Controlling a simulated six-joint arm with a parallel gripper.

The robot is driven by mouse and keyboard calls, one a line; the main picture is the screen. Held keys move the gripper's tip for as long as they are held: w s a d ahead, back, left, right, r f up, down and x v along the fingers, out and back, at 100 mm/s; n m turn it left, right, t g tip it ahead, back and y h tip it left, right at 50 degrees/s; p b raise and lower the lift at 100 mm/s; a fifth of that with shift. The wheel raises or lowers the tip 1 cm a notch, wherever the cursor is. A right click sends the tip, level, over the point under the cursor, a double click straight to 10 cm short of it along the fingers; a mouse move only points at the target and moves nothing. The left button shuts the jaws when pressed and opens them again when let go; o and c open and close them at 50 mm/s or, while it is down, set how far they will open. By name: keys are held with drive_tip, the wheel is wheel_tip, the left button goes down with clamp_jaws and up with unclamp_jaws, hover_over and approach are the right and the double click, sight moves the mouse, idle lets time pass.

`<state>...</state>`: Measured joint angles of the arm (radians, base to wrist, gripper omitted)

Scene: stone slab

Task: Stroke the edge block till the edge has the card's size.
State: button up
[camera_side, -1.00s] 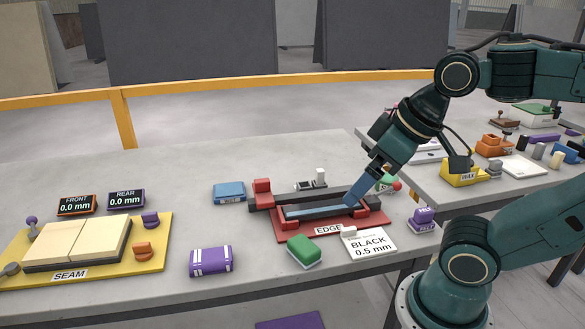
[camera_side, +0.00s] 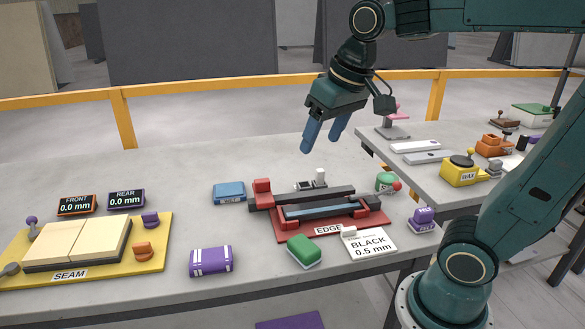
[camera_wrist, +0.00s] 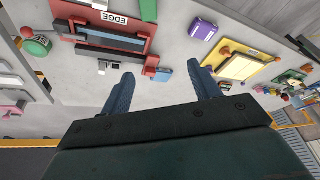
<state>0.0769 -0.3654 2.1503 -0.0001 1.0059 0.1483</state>
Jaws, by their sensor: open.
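The EDGE fixture (camera_side: 292,228) is a red base with red clamps holding a dark slab (camera_side: 315,199); a blue-grey strip (camera_side: 320,211) lies along its front. It also shows in the wrist view (camera_wrist: 113,18). A white card (camera_side: 369,243) reading "BLACK 0.5 mm" stands at its front right. A green block (camera_side: 304,250) with a pale underside sits in front of the fixture, and a blue block (camera_side: 229,192) behind left. Which is the edge block I cannot tell. My gripper (camera_side: 320,146) is open and empty, raised above and behind the fixture; its blue fingers are apart in the wrist view (camera_wrist: 163,85).
The yellow SEAM board (camera_side: 160,255) with pale slabs is at left, with two 0.0 mm displays (camera_side: 126,198) behind. A purple striped block (camera_side: 210,261) lies between board and fixture. A small purple block (camera_side: 424,218) and green round item (camera_side: 385,181) stand right.

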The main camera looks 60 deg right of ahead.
drive_tip(key=w+d+m+g, duration=0.1)
drive_tip(key=w+d+m, duration=0.15)
drive_tip(key=w, duration=0.55)
drive_tip(key=m+g, duration=0.3)
drive_tip(key=m, duration=0.1)
hover_over(262, 180)
wheel_tip(262, 180, down, 10)
drive_tip(key=shift+f, duration=0.2)
drive_tip(key=shift+f, duration=0.15)
wheel_tip(262, 180, down, 14)
drive_tip(key=shift+r, duration=0.25)
